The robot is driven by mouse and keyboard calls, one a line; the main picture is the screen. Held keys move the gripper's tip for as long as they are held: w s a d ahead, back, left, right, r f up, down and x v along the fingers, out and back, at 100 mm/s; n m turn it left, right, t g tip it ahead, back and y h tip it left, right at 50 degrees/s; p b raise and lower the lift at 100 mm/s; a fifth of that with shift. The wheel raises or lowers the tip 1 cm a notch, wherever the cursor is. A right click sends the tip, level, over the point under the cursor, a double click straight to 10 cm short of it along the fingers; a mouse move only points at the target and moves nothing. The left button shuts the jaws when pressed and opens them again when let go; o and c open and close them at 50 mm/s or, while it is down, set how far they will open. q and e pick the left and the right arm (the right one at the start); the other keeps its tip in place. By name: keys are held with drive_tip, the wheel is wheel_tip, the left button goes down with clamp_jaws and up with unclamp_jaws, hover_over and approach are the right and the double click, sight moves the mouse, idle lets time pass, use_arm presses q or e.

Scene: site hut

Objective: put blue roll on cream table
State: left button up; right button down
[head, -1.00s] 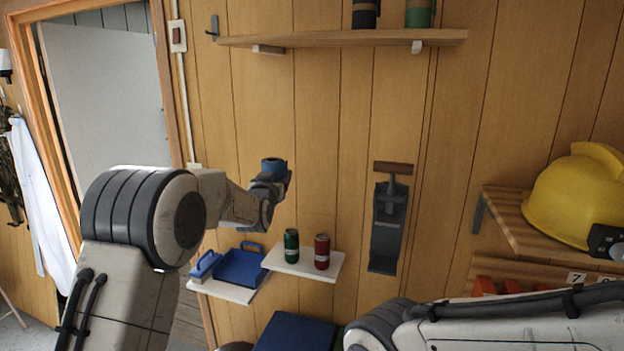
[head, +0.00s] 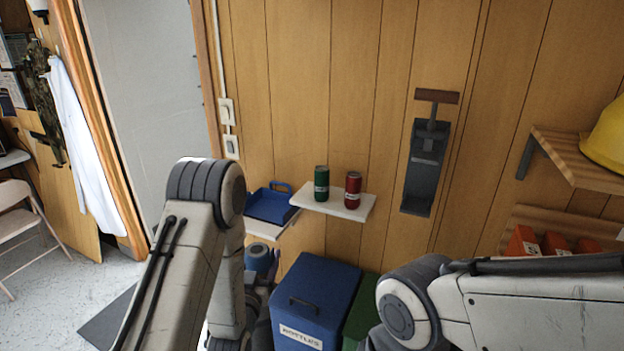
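The blue roll (head: 258,256) is in my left gripper (head: 264,275), in the middle of the head view, left of the blue bin. The gripper appears shut on the roll, though my own arm partly hides the fingers. No cream table can be made out for certain. A pale flat surface (head: 12,159) shows at the far left edge, cut off by the frame. My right arm comes in from the right and its gripper is out of view.
A blue lidded bin (head: 316,300) stands beside a green one (head: 362,308). A white shelf (head: 335,204) holds a green can (head: 321,183) and a red can (head: 352,189). A blue tray (head: 270,206) sits left of it. A folding chair (head: 18,205) stands on open floor at left.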

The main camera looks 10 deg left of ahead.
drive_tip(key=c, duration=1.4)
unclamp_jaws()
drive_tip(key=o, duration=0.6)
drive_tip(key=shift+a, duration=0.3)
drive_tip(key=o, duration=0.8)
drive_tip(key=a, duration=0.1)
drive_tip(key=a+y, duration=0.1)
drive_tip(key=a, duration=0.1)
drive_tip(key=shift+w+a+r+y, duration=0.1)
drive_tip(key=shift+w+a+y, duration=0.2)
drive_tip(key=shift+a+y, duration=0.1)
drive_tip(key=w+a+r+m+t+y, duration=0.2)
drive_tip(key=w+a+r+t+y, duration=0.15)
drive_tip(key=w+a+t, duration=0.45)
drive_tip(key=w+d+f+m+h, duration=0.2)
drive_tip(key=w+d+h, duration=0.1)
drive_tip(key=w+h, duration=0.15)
use_arm(q)
drive_tip(key=s+d+f+m+g+h, duration=0.4)
drive_tip(key=s+d+m+h, duration=0.4)
drive_tip(key=d+h, duration=0.3)
drive_tip(key=s+d, duration=0.1)
drive_tip(key=d, duration=0.1)
drive_tip(key=shift+s+d+f+h, duration=0.3)
drive_tip(key=shift+f, duration=0.1)
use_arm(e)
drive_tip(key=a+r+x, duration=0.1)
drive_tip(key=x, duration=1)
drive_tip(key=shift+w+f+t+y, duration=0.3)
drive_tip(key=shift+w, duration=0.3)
